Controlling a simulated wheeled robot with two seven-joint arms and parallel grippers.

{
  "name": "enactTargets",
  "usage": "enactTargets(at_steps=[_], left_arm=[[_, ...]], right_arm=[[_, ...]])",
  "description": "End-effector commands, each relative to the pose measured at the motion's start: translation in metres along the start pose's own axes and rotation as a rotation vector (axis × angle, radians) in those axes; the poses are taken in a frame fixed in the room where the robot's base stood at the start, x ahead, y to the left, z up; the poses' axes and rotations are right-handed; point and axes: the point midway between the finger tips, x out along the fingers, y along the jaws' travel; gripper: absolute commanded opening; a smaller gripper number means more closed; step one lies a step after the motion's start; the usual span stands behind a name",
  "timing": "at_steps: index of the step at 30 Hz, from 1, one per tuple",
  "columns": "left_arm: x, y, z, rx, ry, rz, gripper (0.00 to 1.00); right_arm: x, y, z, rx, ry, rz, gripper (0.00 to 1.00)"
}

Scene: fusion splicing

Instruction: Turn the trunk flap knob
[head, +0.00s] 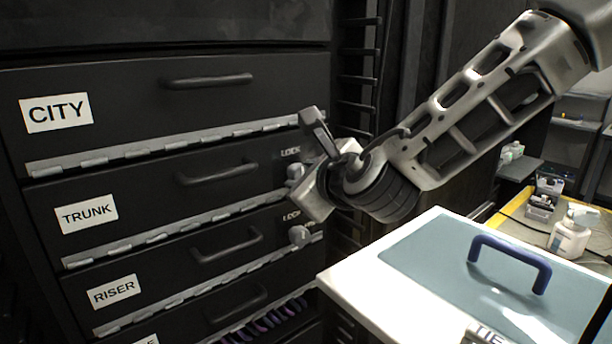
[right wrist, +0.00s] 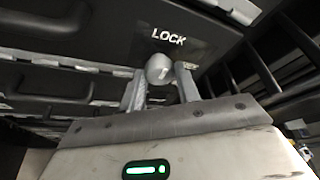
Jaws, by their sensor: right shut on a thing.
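The trunk flap (head: 140,207) is a black panel with a white TRUNK label (head: 87,214) and a dark bar handle (head: 216,174); it looks closed. Its round grey knob (head: 295,172) sits at the flap's right end under the word LOCK. My right gripper (head: 306,168) reaches in from the right and is shut on this knob. In the right wrist view the knob (right wrist: 159,68) shows between the two fingers (right wrist: 160,88), below the white LOCK lettering. The gripper hides part of the flap's right edge. My left gripper is not in view.
The CITY flap (head: 140,97) is above and the RISER flap (head: 170,274) below, with its own knob (head: 300,236).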

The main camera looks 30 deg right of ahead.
Motion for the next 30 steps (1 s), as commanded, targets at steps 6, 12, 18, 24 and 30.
enactTargets(at_steps=[6,12,18,24,30], left_arm=[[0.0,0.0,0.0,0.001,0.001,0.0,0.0],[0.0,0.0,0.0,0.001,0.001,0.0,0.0],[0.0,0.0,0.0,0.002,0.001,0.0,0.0],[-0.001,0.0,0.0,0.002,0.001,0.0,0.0],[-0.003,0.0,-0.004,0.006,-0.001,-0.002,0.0]], right_arm=[[0.0,0.0,0.001,-0.01,-0.002,-0.004,0.09],[0.0,0.0,0.001,-0.01,-0.003,-0.004,0.09],[0.0,0.0,0.001,-0.009,-0.002,-0.004,0.54],[0.0,0.0,0.001,-0.008,-0.002,-0.004,0.54],[-0.01,-0.002,0.005,-0.008,-0.001,-0.003,0.54]])
